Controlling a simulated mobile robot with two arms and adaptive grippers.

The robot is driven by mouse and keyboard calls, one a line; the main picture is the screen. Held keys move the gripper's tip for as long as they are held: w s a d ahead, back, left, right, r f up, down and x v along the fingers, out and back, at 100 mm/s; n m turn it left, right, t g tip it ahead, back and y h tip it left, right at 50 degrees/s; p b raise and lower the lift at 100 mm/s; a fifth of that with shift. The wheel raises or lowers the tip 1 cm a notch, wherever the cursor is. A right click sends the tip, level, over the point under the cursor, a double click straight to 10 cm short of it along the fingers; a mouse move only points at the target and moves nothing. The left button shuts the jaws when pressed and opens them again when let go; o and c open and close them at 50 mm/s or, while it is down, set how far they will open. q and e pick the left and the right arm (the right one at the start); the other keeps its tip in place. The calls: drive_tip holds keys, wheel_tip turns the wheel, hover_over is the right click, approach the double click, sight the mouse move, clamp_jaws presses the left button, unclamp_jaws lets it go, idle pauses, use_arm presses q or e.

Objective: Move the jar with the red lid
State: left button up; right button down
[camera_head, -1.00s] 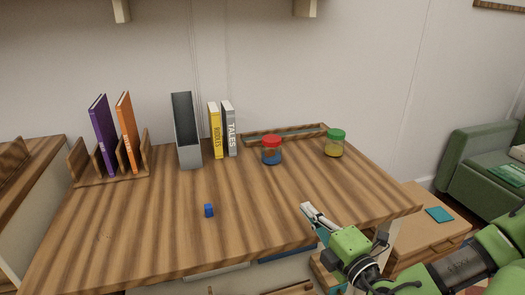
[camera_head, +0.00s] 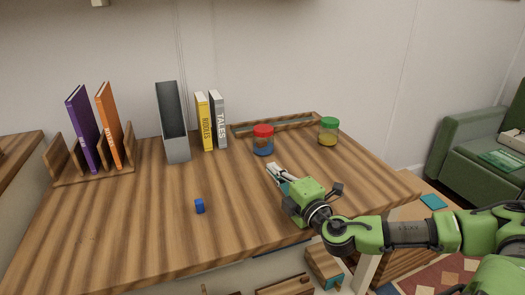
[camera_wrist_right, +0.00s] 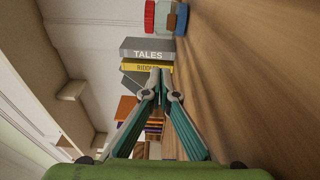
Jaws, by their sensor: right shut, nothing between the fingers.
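The jar with the red lid (camera_head: 263,141) stands upright on the wooden table (camera_head: 150,230), with blue contents in its lower part. It also shows at the top edge of the right wrist view (camera_wrist_right: 181,20), turned sideways. My right gripper (camera_head: 271,168) is over the table, just in front of the jar and apart from it. Its fingers meet at the tips in the right wrist view (camera_wrist_right: 164,82), shut with nothing between them. My left gripper is not in view.
A green-lidded jar (camera_head: 328,132) stands to the right. A shallow wooden tray (camera_head: 298,123) lies behind both jars. Yellow (camera_head: 204,122) and grey (camera_head: 218,120) books, a grey holder (camera_head: 172,120) and a book rack (camera_head: 95,177) stand left.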

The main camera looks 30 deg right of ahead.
approach(257, 142)
drive_tip(key=w+a, duration=0.2)
drive_tip(key=w, duration=0.1)
drive_tip(key=shift+w+a+r, duration=0.1)
drive_tip(key=shift+w+a, duration=0.25)
drive_tip(key=shift+a, duration=0.05)
drive_tip(key=shift+w+d, duration=0.8)
drive_tip(key=shift+d, duration=0.2)
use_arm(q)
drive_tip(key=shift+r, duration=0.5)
use_arm(e)
drive_tip(key=shift+w+d, duration=0.4)
drive_tip(key=shift+d, duration=0.2)
